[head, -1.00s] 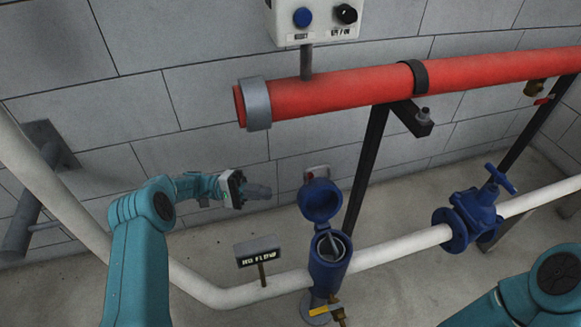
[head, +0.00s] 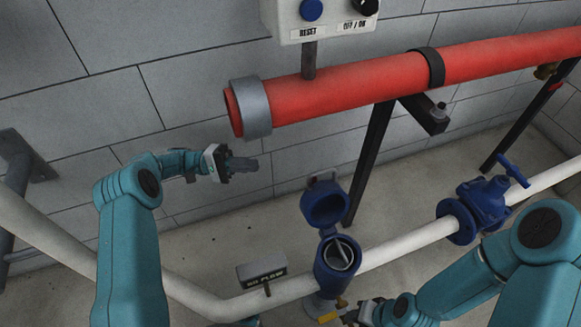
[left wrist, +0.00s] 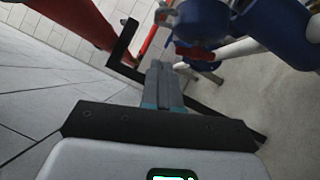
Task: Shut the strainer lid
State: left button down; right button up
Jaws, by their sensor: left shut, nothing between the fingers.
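The blue strainer (head: 328,268) stands on the white pipe in the head view, its mouth uncovered and a grey insert showing inside. Its round blue lid (head: 322,207) is open, tilted up and back behind the mouth. My left gripper (head: 256,165) is shut and empty, left of the lid, higher in the picture and apart from it. Its closed fingers also show in the left wrist view (left wrist: 160,82), with blue parts (left wrist: 205,22) beyond them. My right gripper (head: 346,316) is low by the strainer's foot, close to a yellow handle; its fingers are too unclear to judge.
A red pipe (head: 340,88) crosses above, held by a black bracket post (head: 372,160). A control box (head: 318,15) sits above it. A "NO FLOW" sign (head: 262,270) stands left of the strainer. A blue valve (head: 475,208) is to the right.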

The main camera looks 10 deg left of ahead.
pick_arm(q)
jog(key=s+d+r, duration=0.1)
jog(key=d, duration=0.5)
jog(key=s+d+r, duration=0.1)
jog(key=d+r, duration=0.1)
jog(key=d, duration=0.4)
jog(key=shift+s+d, duration=0.3)
jog(key=shift+d, duration=0.1)
jog(key=shift+d+r, duration=0.1)
